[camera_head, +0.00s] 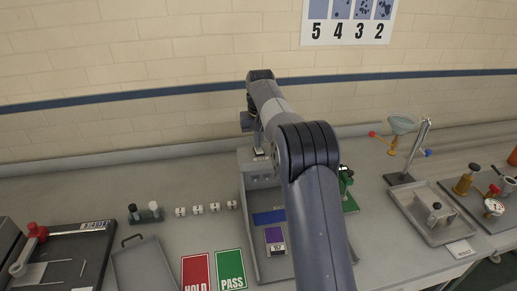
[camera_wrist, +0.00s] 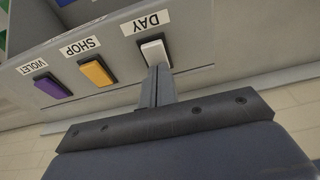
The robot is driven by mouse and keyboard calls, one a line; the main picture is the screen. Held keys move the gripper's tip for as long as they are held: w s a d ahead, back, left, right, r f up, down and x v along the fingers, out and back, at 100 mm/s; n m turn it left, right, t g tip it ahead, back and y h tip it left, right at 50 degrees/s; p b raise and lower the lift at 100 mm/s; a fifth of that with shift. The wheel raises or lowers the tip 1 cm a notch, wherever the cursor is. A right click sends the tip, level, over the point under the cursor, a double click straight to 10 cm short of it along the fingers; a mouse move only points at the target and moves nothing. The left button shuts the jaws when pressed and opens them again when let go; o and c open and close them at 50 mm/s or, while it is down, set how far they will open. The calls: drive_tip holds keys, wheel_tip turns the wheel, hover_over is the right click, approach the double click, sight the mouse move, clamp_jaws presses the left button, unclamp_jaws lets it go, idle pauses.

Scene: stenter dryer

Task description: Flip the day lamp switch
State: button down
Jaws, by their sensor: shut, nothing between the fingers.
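The day lamp switch is a white rocker (camera_wrist: 154,52) under a "DAY" label in the wrist view. It sits on the grey front panel of the light booth (camera_wrist: 110,60). My gripper (camera_wrist: 157,70) is shut and empty, with its fingertips at the lower edge of the white switch, touching it or very close. In the head view my arm reaches over the booth (camera_head: 250,165) and hides much of it. The switch cannot be made out there.
An orange switch (camera_wrist: 96,73) labelled SHOP and a purple switch (camera_wrist: 52,87) labelled VIOLET sit beside the white one. Red HOLD (camera_head: 196,270) and green PASS (camera_head: 231,268) cards lie on the bench. A metal tray (camera_head: 436,232) and a stand (camera_head: 400,178) are at right.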

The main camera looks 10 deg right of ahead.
wheel_tip(320, 180, up, 2)
drive_tip(key=shift+r+p, duration=0.1)
drive_tip(key=shift+p, duration=0.55)
drive_tip(key=shift+r, duration=2.25)
wheel_tip(320, 180, down, 6)
drive_tip(key=shift+b, duration=0.75)
drive_tip(key=shift+f+b, duration=0.55)
drive_tip(key=shift+f, duration=0.05)
